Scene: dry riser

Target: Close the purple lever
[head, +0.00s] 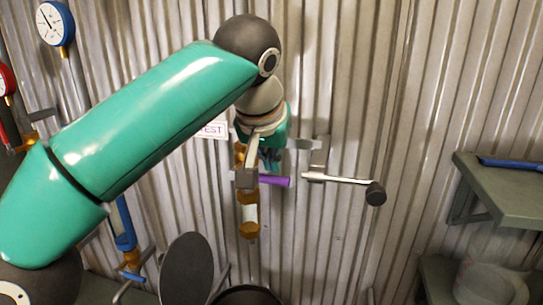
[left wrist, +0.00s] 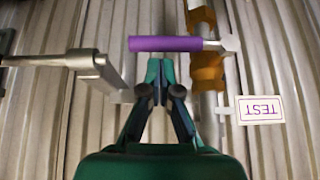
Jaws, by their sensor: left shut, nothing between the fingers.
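The purple lever (head: 275,181) shows only in part in the head view, sticking out to the right from behind my left wrist. In the left wrist view the purple lever (left wrist: 165,44) lies crosswise, with its metal arm joined to the brass valve pipe (left wrist: 207,70) on the right. My left gripper (left wrist: 161,68) is shut and empty, its tips close to the lever's handle. I cannot tell whether they touch it. In the head view the left gripper (head: 271,158) is mostly hidden by my own wrist. My right gripper is in neither view.
A metal crank with a black knob (head: 375,194) juts out right of the lever. A TEST label (head: 213,129) hangs beside the pipe. Gauges (head: 55,23) stand far left; a green shelf (head: 505,190) is on the right. The corrugated wall (head: 340,70) lies close behind.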

